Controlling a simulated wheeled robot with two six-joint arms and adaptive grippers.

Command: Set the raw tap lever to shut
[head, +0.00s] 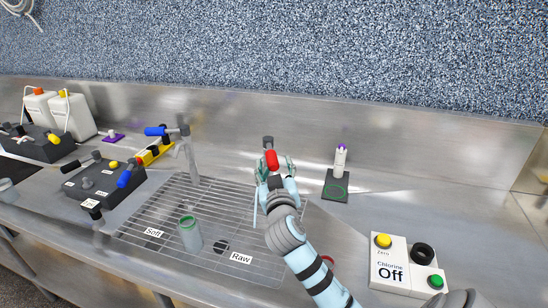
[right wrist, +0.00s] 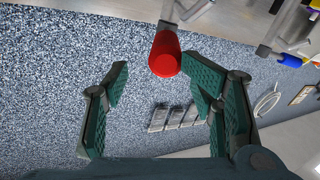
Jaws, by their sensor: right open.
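The raw tap's red lever (head: 271,160) shows in the head view just in front of the tap's grey top (head: 268,142), above the drain grid. The rest of this tap is hidden behind my right arm. My right gripper (head: 276,172) is open, its fingers to either side below the lever. In the right wrist view the red lever end (right wrist: 165,55) is near the fingertips of the open gripper (right wrist: 154,78), closer to the right finger. I cannot tell whether they touch. The "Raw" label (head: 241,258) lies on the grid. My left gripper is not in view.
The other tap has a blue lever (head: 155,131) and stands left. A grey-green jar (head: 190,236) stands on the grid (head: 150,212). A purple-topped vial (head: 340,158) is on a dark pad to the right. A chlorine box (head: 389,250) reading "Off" sits front right.

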